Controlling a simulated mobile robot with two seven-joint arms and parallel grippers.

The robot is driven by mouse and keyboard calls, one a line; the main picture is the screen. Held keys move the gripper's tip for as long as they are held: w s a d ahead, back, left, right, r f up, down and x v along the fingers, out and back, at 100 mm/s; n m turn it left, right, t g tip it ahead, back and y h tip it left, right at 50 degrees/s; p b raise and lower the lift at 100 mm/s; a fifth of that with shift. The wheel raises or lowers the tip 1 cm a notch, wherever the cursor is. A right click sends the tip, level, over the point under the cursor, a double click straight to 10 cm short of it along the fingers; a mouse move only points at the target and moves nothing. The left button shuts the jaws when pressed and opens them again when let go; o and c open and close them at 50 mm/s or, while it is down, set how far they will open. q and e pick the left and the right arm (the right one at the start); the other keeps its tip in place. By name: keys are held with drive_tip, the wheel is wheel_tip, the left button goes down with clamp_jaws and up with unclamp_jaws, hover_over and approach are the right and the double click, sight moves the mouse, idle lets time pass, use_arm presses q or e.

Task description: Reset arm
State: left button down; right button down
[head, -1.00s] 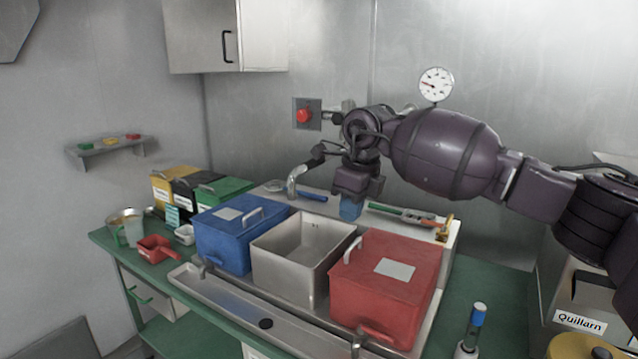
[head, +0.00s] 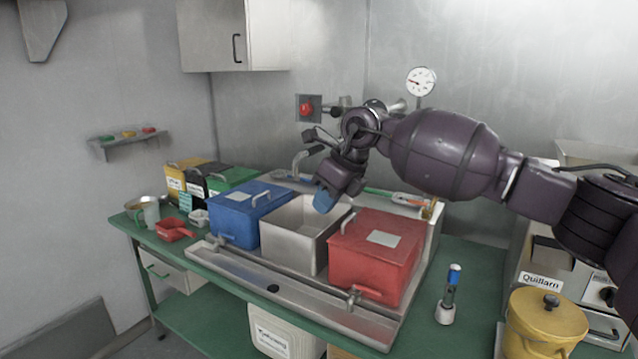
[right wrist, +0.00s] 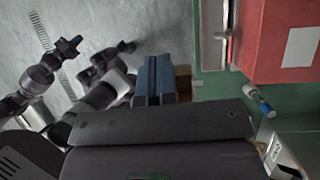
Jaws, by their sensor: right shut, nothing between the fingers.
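My right gripper (head: 325,199) hangs in the air over the open steel bin, its blue fingertips together and pointing down and left, with nothing held. In the right wrist view its blue fingers (right wrist: 155,78) lie side by side, closed. My right arm comes in from the right, stretched above the red lidded bin. My left arm does not show in the head view.
A blue lidded bin (head: 240,215), the open steel bin (head: 290,250) and a red lidded bin (head: 375,262) stand in a row on the sink unit. A small blue-topped bottle (head: 448,298) and yellow pot (head: 543,325) stand at right. A gauge (head: 421,81) rises behind my arm.

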drive_tip(key=s+a+r+m+y, duration=0.65)
drive_tip(key=a+r+y, duration=0.45)
drive_tip(key=y, duration=0.4)
drive_tip(key=w+d+f+m+t+h, duration=0.1)
drive_tip(key=d+f+m+t+h, duration=0.4)
drive_tip(key=d+f+m+t, duration=0.65)
drive_tip(key=d+f+m+t+h, duration=0.55)
drive_tip(key=f+m, duration=0.25)
drive_tip(key=m, duration=0.8)
drive_tip(key=s+d+f+m+g+h, duration=0.1)
drive_tip(key=s+d+f+m+h, duration=0.3)
drive_tip(key=f, duration=0.4)
drive_tip(key=s+d+f+m+g+h, duration=0.15)
drive_tip(key=s+d+f+m, duration=0.25)
drive_tip(key=d+f, duration=0.4)
drive_tip(key=s+d+f+m+g+h, duration=0.2)
drive_tip(key=s+d+f, duration=0.2)
drive_tip(key=s+f, duration=0.5)
drive_tip(key=s+d+f+m+g+h, duration=0.2)
drive_tip(key=s+f, duration=0.8)
drive_tip(key=s, duration=0.5)
drive_tip(key=shift+s+d+f+m+g, duration=0.15)
drive_tip(key=shift+d+f+m+g, duration=0.3)
drive_tip(key=shift+d, duration=0.8)
